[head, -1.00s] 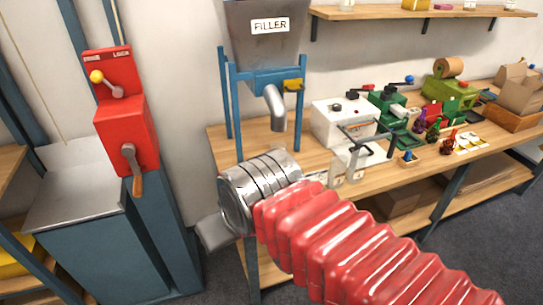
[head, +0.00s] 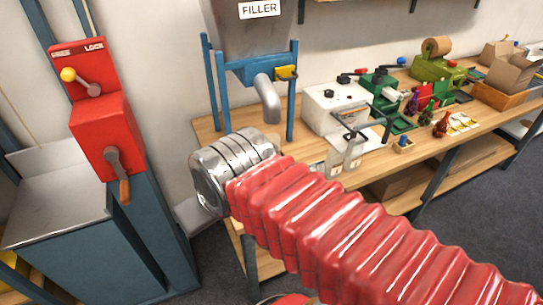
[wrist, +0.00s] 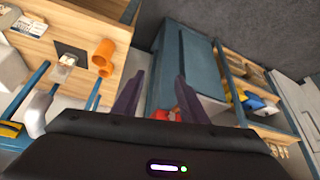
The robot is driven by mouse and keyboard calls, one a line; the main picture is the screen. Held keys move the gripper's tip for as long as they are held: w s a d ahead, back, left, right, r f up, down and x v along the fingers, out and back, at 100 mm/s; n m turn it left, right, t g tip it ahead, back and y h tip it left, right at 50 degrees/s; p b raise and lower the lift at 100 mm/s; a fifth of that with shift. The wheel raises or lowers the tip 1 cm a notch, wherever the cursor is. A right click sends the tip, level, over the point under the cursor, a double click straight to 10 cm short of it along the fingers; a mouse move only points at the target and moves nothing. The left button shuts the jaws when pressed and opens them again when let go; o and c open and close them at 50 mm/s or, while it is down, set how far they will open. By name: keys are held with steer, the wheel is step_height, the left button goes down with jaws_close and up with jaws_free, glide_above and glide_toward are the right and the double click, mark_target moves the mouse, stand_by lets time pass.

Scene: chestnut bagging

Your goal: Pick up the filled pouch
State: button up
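In the wrist view my gripper (wrist: 158,98) shows as two dark purple fingers spread apart with nothing between them. It is open. A small clear pouch-like thing (wrist: 66,62) is on a dark square on the bench, left of the fingers and apart from them. Whether it is filled is too small to tell. In the head view two pale, see-through pouch-like things (head: 345,152) stand on the bench right of the filler (head: 265,85). My red ribbed arm and its metal cuff cross the front, and the gripper fingers do not show there.
Orange tubes (wrist: 101,56) are beside the clear thing in the wrist view. The bench (head: 212,130) holds a white machine (head: 325,115), green machines and small figures. A red lever box (head: 103,125) on a blue cabinet (head: 95,255) is at the left. Grey floor is open at right.

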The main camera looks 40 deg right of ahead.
steer(key=o, duration=0.6)
steer(key=w+d, duration=0.2)
steer(key=w+d+m+h, duration=0.1)
steer(key=d, duration=0.1)
steer(key=w+d+f+t+h, duration=0.1)
steer(key=w+d, duration=0.1)
steer(key=shift+w+d+f+m, duration=0.1)
steer(key=shift+w+d+m, duration=0.15)
steer(key=shift+w+m, duration=0.1)
steer(key=shift+o, duration=0.3)
steer(key=w+d+f+m+t+h, duration=0.1)
steer(key=w+d+f+h, duration=0.1)
steer(key=w+d, duration=0.4)
steer(key=d, duration=0.5)
steer(key=shift+t, duration=0.4)
steer(key=m+t+h, duration=0.1)
steer(key=m+t, duration=0.1)
steer(key=t, duration=0.2)
glide_toward(272, 138)
steer(key=v, duration=0.4)
steer(key=shift+w+d+f, duration=0.1)
steer(key=shift+d+f, duration=0.05)
steer(key=shift+f, duration=0.05)
steer(key=shift+w, duration=0.15)
steer(key=shift+x, duration=4.25)
steer(key=shift+x, duration=2.55)
